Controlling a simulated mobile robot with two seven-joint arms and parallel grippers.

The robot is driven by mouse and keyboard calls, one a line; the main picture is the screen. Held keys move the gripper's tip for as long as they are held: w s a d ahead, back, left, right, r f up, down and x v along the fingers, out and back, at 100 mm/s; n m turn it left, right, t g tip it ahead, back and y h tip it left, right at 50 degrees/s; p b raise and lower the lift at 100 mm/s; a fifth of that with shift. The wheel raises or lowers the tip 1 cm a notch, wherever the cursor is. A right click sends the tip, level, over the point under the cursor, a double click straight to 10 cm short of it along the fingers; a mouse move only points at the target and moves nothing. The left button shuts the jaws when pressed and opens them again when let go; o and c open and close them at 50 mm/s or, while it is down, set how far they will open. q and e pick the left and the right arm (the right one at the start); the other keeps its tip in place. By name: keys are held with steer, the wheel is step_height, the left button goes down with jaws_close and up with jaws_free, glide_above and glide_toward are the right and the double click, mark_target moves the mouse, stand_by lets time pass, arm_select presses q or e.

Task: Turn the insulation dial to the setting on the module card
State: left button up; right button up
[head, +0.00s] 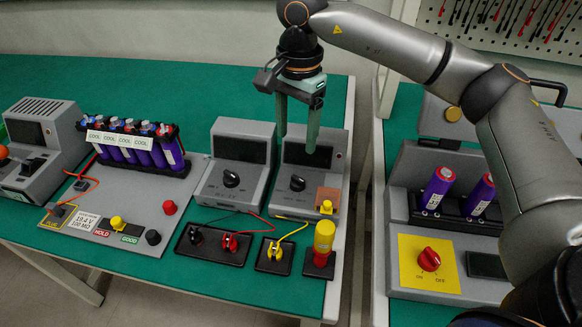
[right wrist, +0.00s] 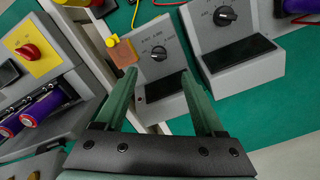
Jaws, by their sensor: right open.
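Two grey meters stand side by side, each with a black dial and a dark screen. The right meter's dial (head: 297,183) sits beside a copper pad and a yellow button; it also shows in the right wrist view (right wrist: 158,53). The left meter's dial (head: 231,178) shows in the right wrist view too (right wrist: 224,16). Which dial is for insulation I cannot read. A white card (head: 88,222) on the left reads about 19.4 V and 100 MΩ. My right gripper (head: 297,143) is open and empty above the right meter, pointing down, apart from its dial. My left gripper is not in view.
Purple cells (head: 135,145) in a black holder stand on the grey board at left. A red switch (head: 429,259) on a yellow plate is on the right bench, across a gap.

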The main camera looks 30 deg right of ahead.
mark_target(298, 178)
steer(key=f, duration=0.4)
steer(key=f+b, duration=0.1)
steer(key=f, duration=0.7)
steer(key=shift+w+d, duration=0.1)
steer(key=shift+d, duration=0.25)
jaws_close()
